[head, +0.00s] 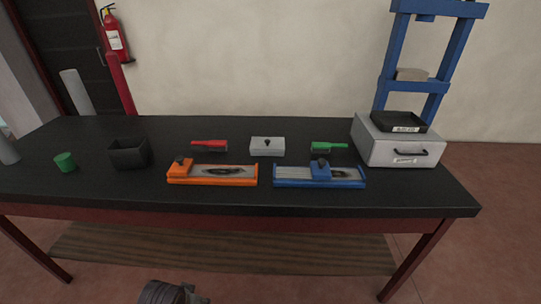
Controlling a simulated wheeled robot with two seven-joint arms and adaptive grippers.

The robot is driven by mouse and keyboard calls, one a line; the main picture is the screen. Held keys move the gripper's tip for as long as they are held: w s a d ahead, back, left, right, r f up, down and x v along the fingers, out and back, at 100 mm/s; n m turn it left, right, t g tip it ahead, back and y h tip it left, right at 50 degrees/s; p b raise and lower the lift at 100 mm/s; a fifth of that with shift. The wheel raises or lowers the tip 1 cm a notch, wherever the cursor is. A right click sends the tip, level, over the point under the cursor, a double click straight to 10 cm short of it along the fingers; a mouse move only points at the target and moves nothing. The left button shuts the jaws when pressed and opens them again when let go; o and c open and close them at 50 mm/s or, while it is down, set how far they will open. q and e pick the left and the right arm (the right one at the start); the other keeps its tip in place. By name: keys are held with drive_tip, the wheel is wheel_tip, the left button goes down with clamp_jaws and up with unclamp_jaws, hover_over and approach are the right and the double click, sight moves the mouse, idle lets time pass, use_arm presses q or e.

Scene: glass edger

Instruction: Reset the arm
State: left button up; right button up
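A dark grey ridged part (165,292), apparently the end of my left arm, shows at the bottom edge, in front of and below the table. Its fingertips cannot be made out, so I cannot tell whether that gripper is open or shut. My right arm and gripper are not in view. The black table (420,192) stands beyond this part, and nothing on it is touched by a gripper in view.
On the table are a green cup (65,161), black bin (128,153), orange fixture (212,181), blue fixture (345,184), red brush (209,144), green brush (330,146), grey block (267,152) and white drawer box (375,148). A blue frame (386,60) rises behind. The front tabletop strip is clear.

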use_arm(q)
drive_tip(key=s+a+f+g, duration=0.1)
drive_tip(key=s+f, duration=0.1)
drive_tip(key=f, duration=1.3)
drive_tip(key=s+a+f, duration=0.1)
drive_tip(key=s+f, duration=0.2)
drive_tip(key=f, duration=1.2)
drive_tip(key=s+a+f, duration=0.2)
drive_tip(key=s+f, duration=0.7)
drive_tip(key=s, duration=0.1)
drive_tip(key=s+a+f+g, duration=0.1)
drive_tip(key=s+a+f, duration=0.2)
drive_tip(key=s+f, duration=0.5)
drive_tip(key=shift+s+a+f+m+y, duration=0.25)
drive_tip(key=shift+s+f+m+y, duration=0.1)
drive_tip(key=shift+s, duration=0.6)
